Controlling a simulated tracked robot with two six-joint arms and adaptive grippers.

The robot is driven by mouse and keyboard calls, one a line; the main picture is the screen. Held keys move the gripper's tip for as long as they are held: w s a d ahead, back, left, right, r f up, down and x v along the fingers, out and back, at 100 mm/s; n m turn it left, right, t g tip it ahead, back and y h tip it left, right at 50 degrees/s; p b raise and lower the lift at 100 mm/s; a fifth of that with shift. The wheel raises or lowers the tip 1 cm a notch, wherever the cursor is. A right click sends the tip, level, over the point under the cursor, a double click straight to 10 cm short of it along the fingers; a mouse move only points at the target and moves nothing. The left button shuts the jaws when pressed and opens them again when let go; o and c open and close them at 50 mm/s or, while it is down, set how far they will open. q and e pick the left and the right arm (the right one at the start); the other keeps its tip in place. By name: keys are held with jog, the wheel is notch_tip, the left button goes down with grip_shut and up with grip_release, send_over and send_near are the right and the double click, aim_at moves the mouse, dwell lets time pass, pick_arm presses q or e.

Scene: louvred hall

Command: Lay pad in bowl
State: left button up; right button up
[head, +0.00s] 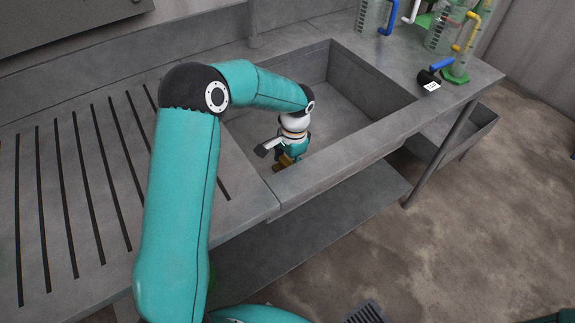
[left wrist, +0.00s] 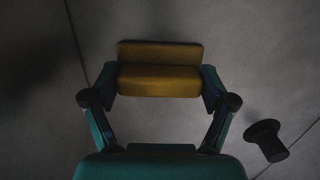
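The bowl is the grey sink basin (head: 345,115) sunk in the metal counter. My left arm reaches over its near left side. My left gripper (head: 287,163) points down inside the basin. It is shut on the pad, a yellow-brown block that shows partly in the head view (head: 284,159) and clearly in the left wrist view (left wrist: 160,80). In the left wrist view the gripper's two fingers (left wrist: 160,88) press on the pad's two ends. Grey surface shows behind the pad; I cannot tell whether the pad touches it. My right gripper is out of view.
A slotted drainboard (head: 70,190) lies left of the basin. Clear jugs (head: 372,15) and a black item with a blue handle (head: 428,78) stand on the counter's right end. A small dark round object (left wrist: 265,135) shows beside the gripper. The basin's right part looks empty.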

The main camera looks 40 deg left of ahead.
pick_arm(q)
jog(key=shift+o, duration=0.9)
notch_tip(320, 180, up, 12)
jog(key=w, duration=0.1)
jog(key=shift+w+d+p, duration=0.2)
jog(key=shift+d+p, duration=0.1)
jog(key=shift+r, duration=0.1)
